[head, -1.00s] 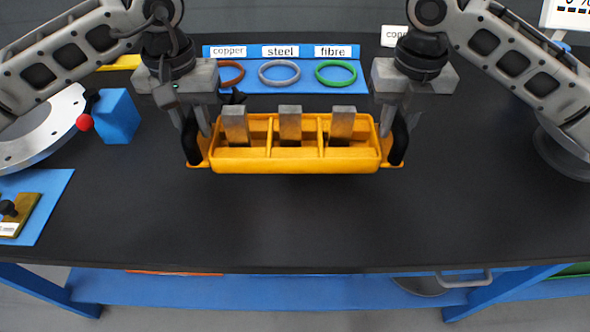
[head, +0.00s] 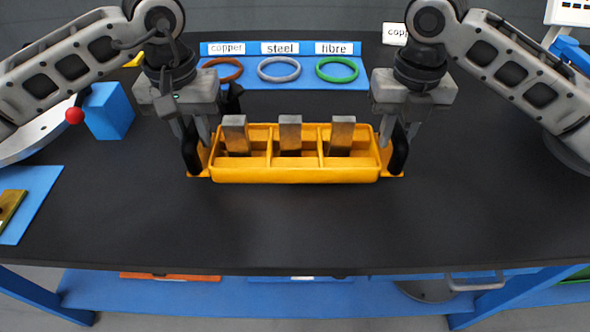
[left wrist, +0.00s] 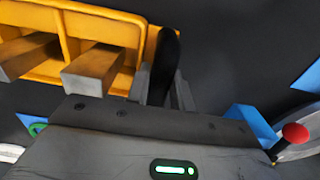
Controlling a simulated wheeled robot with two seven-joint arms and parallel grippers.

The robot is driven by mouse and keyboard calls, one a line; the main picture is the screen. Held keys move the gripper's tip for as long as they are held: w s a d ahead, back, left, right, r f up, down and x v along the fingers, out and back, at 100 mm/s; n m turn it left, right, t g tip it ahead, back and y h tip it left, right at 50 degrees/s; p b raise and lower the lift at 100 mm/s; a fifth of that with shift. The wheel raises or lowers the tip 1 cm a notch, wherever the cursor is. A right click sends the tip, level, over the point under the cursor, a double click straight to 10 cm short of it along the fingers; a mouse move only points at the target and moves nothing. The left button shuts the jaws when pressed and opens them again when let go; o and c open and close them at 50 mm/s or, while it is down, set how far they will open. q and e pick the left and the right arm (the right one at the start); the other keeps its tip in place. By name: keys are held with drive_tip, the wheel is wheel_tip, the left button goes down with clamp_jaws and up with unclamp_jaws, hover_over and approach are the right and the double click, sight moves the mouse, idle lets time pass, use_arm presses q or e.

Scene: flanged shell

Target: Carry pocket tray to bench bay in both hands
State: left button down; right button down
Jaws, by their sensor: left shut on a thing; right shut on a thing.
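The yellow pocket tray (head: 295,174) is level over the dark bench in the head view, with three compartments and a grey metal block in each. I cannot tell whether the tray touches the bench. No marked bench bay is clearly identifiable.
Behind the tray, a blue board (head: 349,84) holds brown, grey and green rings under copper, steel and fibre labels. The bench top (head: 300,228) in front is clear.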

use_arm(q)
drive_tip(key=shift+a+f+b, duration=0.1)
drive_tip(key=shift+f+b, duration=0.4)
drive_tip(key=shift+f, duration=0.15)
use_arm(e)
drive_tip(key=shift+d+f, duration=0.1)
drive_tip(key=shift+f, duration=0.55)
use_arm(q)
drive_tip(key=c, duration=1.2)
unclamp_jaws()
drive_tip(key=shift+c, duration=0.2)
use_arm(e)
drive_tip(key=c, duration=1.2)
unclamp_jaws()
drive_tip(key=shift+c, duration=0.2)
use_arm(q)
wheel_tip(320, 180, up, 11)
drive_tip(key=shift+r, duration=0.45)
use_arm(e)
drive_tip(key=shift+r, duration=0.15)
wheel_tip(320, 180, up, 12)
drive_tip(key=shift+f, duration=0.15)
drive_tip(key=shift+s, duration=0.1)
